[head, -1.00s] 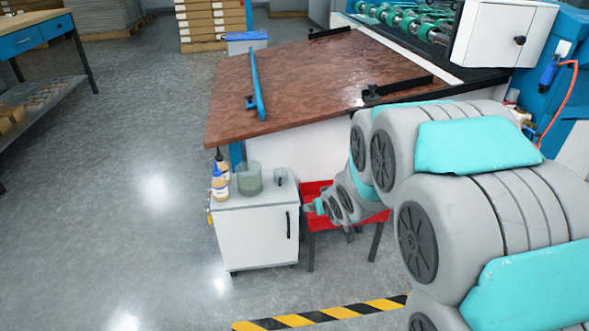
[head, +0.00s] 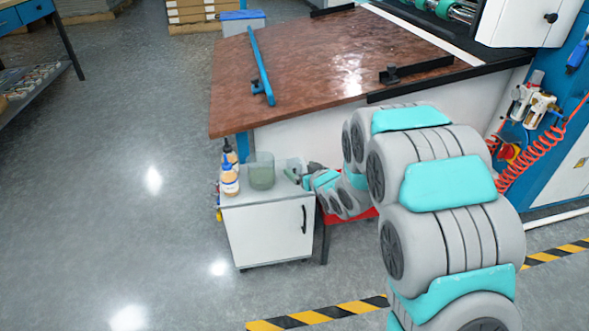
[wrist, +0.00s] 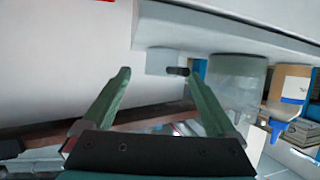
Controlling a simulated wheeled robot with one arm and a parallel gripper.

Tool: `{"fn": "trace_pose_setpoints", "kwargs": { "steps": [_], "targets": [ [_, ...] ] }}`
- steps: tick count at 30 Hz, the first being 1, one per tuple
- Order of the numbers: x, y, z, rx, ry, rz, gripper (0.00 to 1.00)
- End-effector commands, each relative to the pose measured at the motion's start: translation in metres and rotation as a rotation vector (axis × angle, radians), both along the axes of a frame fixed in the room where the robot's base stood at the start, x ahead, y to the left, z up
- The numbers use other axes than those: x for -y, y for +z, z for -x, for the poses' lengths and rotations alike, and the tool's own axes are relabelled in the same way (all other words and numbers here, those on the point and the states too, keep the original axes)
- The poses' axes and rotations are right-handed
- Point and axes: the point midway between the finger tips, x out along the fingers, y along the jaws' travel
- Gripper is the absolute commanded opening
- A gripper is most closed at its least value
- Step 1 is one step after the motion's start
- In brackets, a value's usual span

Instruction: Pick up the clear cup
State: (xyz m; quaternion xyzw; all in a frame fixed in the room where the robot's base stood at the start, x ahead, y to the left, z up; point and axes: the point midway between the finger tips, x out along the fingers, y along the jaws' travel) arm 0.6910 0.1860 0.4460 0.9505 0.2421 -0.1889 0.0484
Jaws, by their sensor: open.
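The small clear cup (head: 293,163) stands on top of the white cabinet (head: 265,235), near its right back corner. My gripper (head: 299,173) is beside the cup on its right and partly overlaps it in the head view. In the wrist view my gripper (wrist: 157,75) is open, its two green fingers apart, with nothing clamped. A pale shape (wrist: 163,60) shows beyond the fingertips under the slab-like cabinet top, as that view is turned over. I cannot tell surely whether it is the cup.
A larger greenish see-through container (head: 261,172) stands just left of the cup; it also shows in the wrist view (wrist: 237,92). Bottles (head: 230,180) stand at the cabinet's left edge. The brown table (head: 325,65) rises behind. A red stand (head: 345,220) is to the right.

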Motion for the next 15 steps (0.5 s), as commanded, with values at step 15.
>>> {"fn": "trace_pose_setpoints", "kwargs": {
  "steps": [15],
  "targets": [
    [-0.023,-0.018,-0.037,0.0,0.0,-0.001,0.92]
  ]
}}
